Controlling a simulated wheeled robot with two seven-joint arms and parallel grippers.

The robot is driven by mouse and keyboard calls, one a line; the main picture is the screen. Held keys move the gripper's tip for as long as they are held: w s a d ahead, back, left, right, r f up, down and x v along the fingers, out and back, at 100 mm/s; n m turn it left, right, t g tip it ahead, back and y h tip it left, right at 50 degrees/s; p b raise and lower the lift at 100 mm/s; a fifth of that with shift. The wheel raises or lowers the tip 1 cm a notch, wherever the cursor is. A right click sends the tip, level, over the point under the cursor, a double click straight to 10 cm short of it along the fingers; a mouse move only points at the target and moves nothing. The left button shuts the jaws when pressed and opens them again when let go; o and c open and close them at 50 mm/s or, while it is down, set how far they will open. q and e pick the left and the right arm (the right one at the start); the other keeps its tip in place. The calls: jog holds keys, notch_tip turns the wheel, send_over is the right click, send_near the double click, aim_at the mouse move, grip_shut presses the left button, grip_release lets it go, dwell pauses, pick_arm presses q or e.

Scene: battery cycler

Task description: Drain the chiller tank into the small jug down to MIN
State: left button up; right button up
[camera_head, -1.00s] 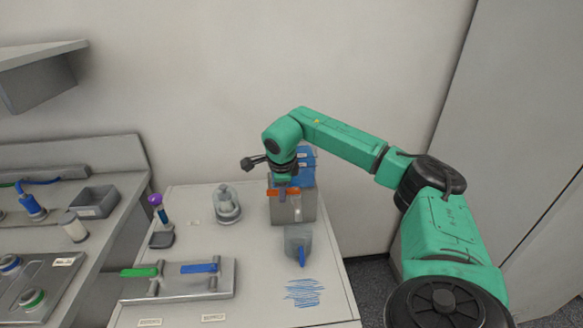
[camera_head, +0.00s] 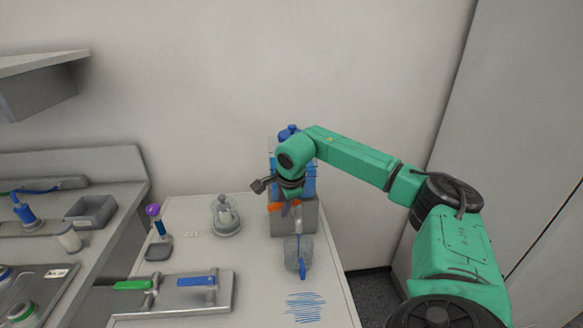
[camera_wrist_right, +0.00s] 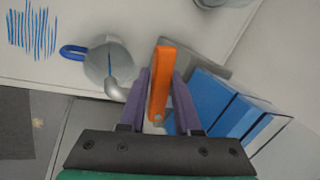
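The chiller tank (camera_head: 308,182) stands at the back of the bench, with blue liquid visible behind my arm and a grey lower block (camera_head: 305,220). My right gripper (camera_wrist_right: 163,75) has its purple fingers against both sides of the orange valve lever (camera_wrist_right: 160,85); the lever also shows in the head view (camera_head: 287,206). The small clear jug (camera_head: 292,253) with a blue handle stands in front of the tank. A thin blue stream (camera_head: 298,241) runs from the spout (camera_wrist_right: 117,89) into the jug. The tank's MIN mark cannot be made out. My left gripper is out of view.
A blue scribbled patch (camera_head: 305,306) lies in front of the jug. A glass-domed vessel (camera_head: 226,218) stands left of the tank. A plate with green and blue levers (camera_head: 180,292) lies front left. A purple-topped tube (camera_head: 156,219) stands in a holder.

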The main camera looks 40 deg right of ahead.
jog(key=n, duration=0.1)
jog(key=s+n, duration=0.1)
jog(key=shift+a+n+y, duration=0.15)
jog(key=shift+n+y, duration=0.15)
jog(key=shift+y, duration=0.1)
jog(key=n, duration=0.2)
jog(key=s+n+y+b, duration=0.1)
jog(key=s+n+b, duration=0.1)
jog(key=n, duration=0.1)
jog(key=shift+f+n+y, duration=0.1)
jog(key=shift+n+y, duration=0.2)
jog(key=shift+y, duration=0.1)
